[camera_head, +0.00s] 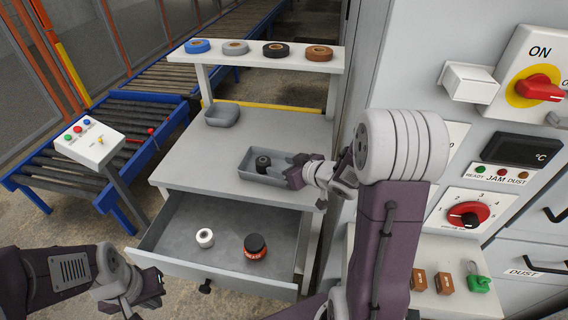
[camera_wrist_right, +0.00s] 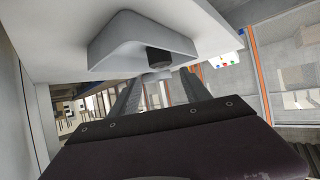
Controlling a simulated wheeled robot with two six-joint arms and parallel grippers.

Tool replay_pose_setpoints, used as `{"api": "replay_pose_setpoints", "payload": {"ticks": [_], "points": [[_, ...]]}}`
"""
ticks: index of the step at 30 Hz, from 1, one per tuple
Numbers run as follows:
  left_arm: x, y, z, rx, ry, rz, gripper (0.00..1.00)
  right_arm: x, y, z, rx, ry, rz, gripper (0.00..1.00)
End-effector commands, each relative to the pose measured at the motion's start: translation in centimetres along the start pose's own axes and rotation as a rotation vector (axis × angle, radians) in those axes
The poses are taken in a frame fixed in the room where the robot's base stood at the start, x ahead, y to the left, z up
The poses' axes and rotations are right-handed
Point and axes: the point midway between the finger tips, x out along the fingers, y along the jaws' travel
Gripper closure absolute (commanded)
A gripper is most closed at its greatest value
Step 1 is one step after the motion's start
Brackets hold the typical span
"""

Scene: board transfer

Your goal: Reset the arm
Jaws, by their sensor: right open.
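My right gripper (camera_head: 292,172) is over the right end of a grey tray on the workbench top, with its fingers apart. Its two grey fingers (camera_wrist_right: 160,84) show spread in the right wrist view, with nothing visibly held between them. A black roll (camera_head: 263,163) sits in that tray, just left of the gripper; it also shows in the right wrist view (camera_wrist_right: 159,61). My left gripper (camera_head: 148,297) is low at the left, near the drawer's front corner. Its fingers are too small and dark to tell if they are open.
The open drawer (camera_head: 180,258) holds a white roll (camera_head: 205,238) and a black-and-red roll (camera_head: 255,246). The tray (camera_head: 250,177) and a smaller grey bin (camera_head: 222,115) stand on the bench. Several tape rolls line the shelf (camera_head: 220,62). A control cabinet (camera_head: 505,190) stands close at right.

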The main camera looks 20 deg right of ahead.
Motion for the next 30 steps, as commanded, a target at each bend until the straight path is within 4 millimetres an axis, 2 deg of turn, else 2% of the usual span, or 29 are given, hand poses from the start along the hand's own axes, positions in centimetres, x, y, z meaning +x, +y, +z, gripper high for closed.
{"api": "replay_pose_setpoints", "payload": {"ticks": [3, 17, 20, 23, 24, 26, 29, 30], "points": [[-0.2, 0.0, 0.0, 0.000, 0.000, 0.000, 1.00, -0.6, 0.0, -0.1, 0.000, 0.002, 0.001, 0.44], [-0.3, 0.0, 0.0, 0.000, 0.000, 0.000, 1.00, -0.6, -0.2, -0.2, -0.002, 0.001, -0.004, 0.44], [-1.4, 0.0, -0.1, 0.000, 0.000, 0.000, 1.00, -0.7, -2.1, -2.1, -0.035, 0.012, -0.043, 0.44], [-3.5, 0.1, -0.3, 0.000, 0.000, 0.000, 1.00, -1.4, -6.3, -6.4, -0.085, 0.049, -0.103, 0.44], [-5.0, 0.1, -0.5, 0.000, 0.000, 0.000, 1.00, -2.0, -7.7, -8.4, -0.074, 0.037, -0.082, 0.44], [-6.0, 0.1, -0.6, 0.000, 0.001, 0.000, 1.00, -2.8, -7.8, -7.8, -0.032, -0.052, 0.007, 0.44], [-6.8, 0.1, -0.7, 0.000, 0.000, 0.000, 1.00, -4.9, -7.4, -4.0, 0.057, -0.260, 0.136, 0.44], [-7.0, 0.1, -0.7, 0.000, 0.000, 0.000, 1.00, -6.2, -7.5, -1.8, 0.098, -0.359, 0.172, 0.44]]}}
